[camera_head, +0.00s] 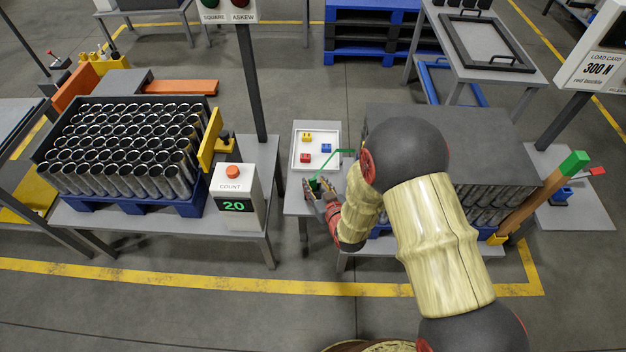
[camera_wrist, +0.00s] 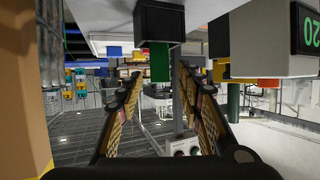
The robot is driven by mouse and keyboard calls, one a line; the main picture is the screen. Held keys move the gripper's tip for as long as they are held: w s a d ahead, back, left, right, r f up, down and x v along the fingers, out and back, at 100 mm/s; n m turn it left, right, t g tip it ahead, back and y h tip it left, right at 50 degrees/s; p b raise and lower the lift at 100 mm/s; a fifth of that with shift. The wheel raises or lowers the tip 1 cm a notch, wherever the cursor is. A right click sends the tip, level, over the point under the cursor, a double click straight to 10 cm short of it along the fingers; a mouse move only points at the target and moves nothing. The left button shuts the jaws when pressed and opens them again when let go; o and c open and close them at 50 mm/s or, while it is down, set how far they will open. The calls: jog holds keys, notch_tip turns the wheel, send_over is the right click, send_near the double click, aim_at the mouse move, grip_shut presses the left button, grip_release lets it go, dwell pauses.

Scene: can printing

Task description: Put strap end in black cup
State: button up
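The green strap (camera_head: 343,152) runs from beside my arm, and its green end (camera_wrist: 159,64) lies between and beyond my fingertips in the wrist view. The black cup (camera_wrist: 160,22) is at the top of the wrist view, against the grey table, which shows upside down there. The green end meets the cup's edge; I cannot tell how deep it sits inside. My gripper (camera_head: 319,190) is low over the small grey table. In the wrist view my gripper (camera_wrist: 160,80) has its fingers apart, with a gap on both sides of the green end. My arm hides part of the strap.
A white tray (camera_head: 296,160) with red, blue and yellow blocks lies just behind my gripper. The counter box (camera_head: 235,190) reading 20 stands to the left, beside the can crate (camera_head: 150,203). A dark-topped can stack (camera_head: 480,150) stands to the right.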

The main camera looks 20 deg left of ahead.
jog(key=p+v, duration=0.1)
jog(key=v, duration=0.8)
jog(key=shift+d, duration=0.1)
jog(key=w+d+r+m+g+h, duration=0.1)
jog(key=w+d+r+m+h, duration=0.15)
jog(key=d+r, duration=0.6)
jog(key=w+d+r+m+h, duration=0.1)
jog(key=d+r+h, duration=0.2)
jog(key=d+r, duration=0.55)
jog(key=s+d+r+m+g+h, duration=0.1)
jog(key=s+d+r+m+g, duration=0.1)
jog(key=s+d+r, duration=0.7)
jog(key=s+d+r+m+g, duration=0.1)
jog(key=s+d+r, duration=0.1)
jog(key=s, duration=0.6)
jog(key=s+d+r+g+h, duration=0.1)
jog(key=s+d+r, duration=0.1)
jog(key=s, duration=0.6)
jog(key=shift+r+m, duration=0.35)
jog(key=shift+r, duration=0.55)
